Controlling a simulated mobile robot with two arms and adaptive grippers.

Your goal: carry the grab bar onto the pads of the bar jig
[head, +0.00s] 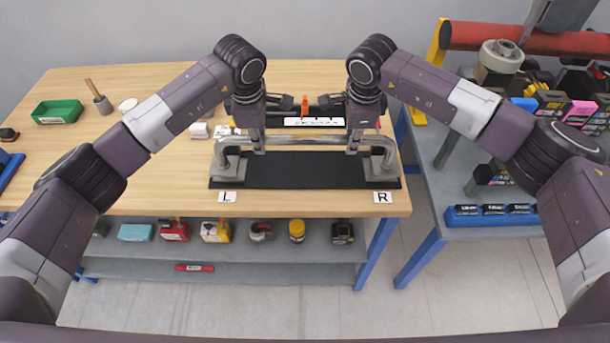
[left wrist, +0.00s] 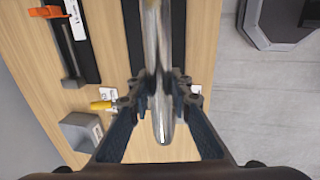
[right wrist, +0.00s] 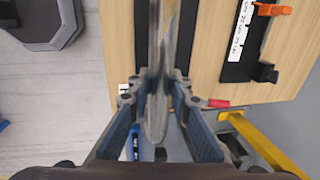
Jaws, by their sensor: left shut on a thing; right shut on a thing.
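The grab bar (head: 305,142) is a shiny metal tube with both ends bent down, held level across the front of the wooden table. My left gripper (head: 256,148) is shut on the bar near its left end; the bar also runs between its fingers in the left wrist view (left wrist: 158,55). My right gripper (head: 353,148) is shut on the bar near its right end, as the right wrist view (right wrist: 162,55) also shows. The bar jig (head: 305,176) is a black base under the bar, with grey blocks at its L and R ends. The bar's ends overlap these blocks; I cannot tell whether they touch.
A black rack with a white label (head: 314,121) and orange clamp stands behind the bar. A green tray (head: 57,111) is at the table's left. A shelf (head: 270,272) with several items is below. A side bench (head: 480,213) with tools and boxes stands right.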

